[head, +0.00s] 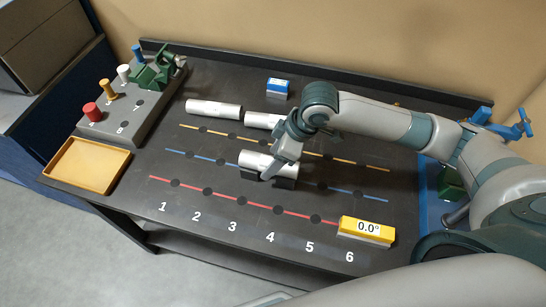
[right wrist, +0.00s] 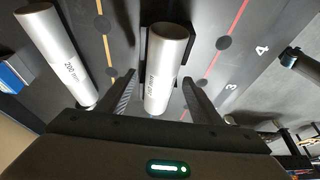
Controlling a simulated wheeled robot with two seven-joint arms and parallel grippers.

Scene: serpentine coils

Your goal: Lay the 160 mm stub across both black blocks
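The silver stub (head: 262,159) lies across the black blocks (head: 285,183) in the middle of the table. In the right wrist view the stub (right wrist: 166,70) shows a partly readable length label, and a black block (right wrist: 149,42) shows under its far end. My right gripper (head: 273,167) is over the stub. In the right wrist view its fingers (right wrist: 160,80) stand on either side of the stub, with gaps between, so it is open. The blocks are mostly hidden under the stub. My left gripper is not in view.
Two other silver tubes (head: 213,110) (head: 263,121) lie behind; one is marked 200 mm in the right wrist view (right wrist: 62,62). A yellow 0.0° gauge (head: 367,230) stands at front right. A tan tray (head: 88,165) and peg rack (head: 125,118) are at left. The table's front left is clear.

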